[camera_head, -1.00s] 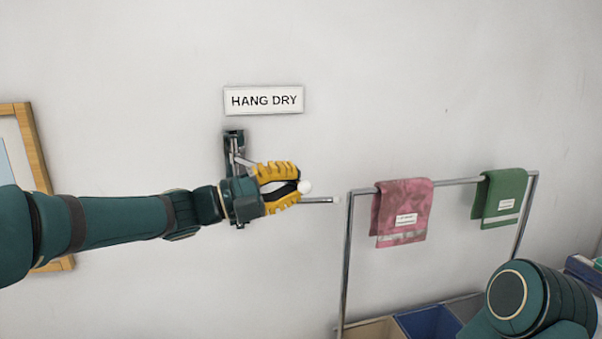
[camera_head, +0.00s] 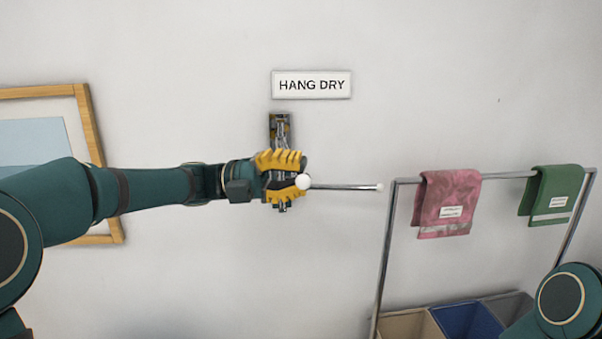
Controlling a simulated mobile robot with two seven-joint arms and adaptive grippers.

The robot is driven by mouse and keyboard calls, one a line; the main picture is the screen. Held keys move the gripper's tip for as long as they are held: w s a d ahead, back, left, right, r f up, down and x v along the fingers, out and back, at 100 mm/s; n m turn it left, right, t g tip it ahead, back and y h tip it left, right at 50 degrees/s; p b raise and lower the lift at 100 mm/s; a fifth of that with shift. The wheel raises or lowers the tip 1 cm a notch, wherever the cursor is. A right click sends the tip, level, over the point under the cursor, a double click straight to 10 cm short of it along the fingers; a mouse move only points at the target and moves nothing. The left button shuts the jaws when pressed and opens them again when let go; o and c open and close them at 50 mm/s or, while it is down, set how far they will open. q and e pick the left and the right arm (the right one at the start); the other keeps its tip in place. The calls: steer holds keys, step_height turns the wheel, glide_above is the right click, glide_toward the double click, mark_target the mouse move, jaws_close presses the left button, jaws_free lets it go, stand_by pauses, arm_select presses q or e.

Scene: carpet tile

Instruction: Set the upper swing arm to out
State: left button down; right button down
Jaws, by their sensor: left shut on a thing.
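The wall bracket (camera_head: 279,128) is a dark metal plate under the HANG DRY sign. My left gripper (camera_head: 290,178), with yellow fingers, is in front of the bracket and shut on the upper swing arm. The upper arm's white ball end (camera_head: 303,181) shows at the fingertips; the fingers hide most of its rod, so its exact angle is hard to tell. Another swing arm, a thin metal rod (camera_head: 342,187) with a white tip, reaches right along the wall from behind the ball. My right gripper is out of view.
The HANG DRY sign (camera_head: 311,84) is above the bracket. A metal rack (camera_head: 384,250) at the right carries a pink towel (camera_head: 446,203) and a green towel (camera_head: 551,192), with bins (camera_head: 467,320) below. A framed picture (camera_head: 97,143) hangs at left, behind my left arm.

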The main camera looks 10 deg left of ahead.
arm_select(q)
steer(key=c, duration=1)
jaws_free()
steer(key=shift+o, duration=0.2)
steer(key=a+f, duration=0.2)
steer(key=a, duration=0.9)
steer(key=shift+w+a, duration=0.2)
steer(key=shift+a, duration=0.15)
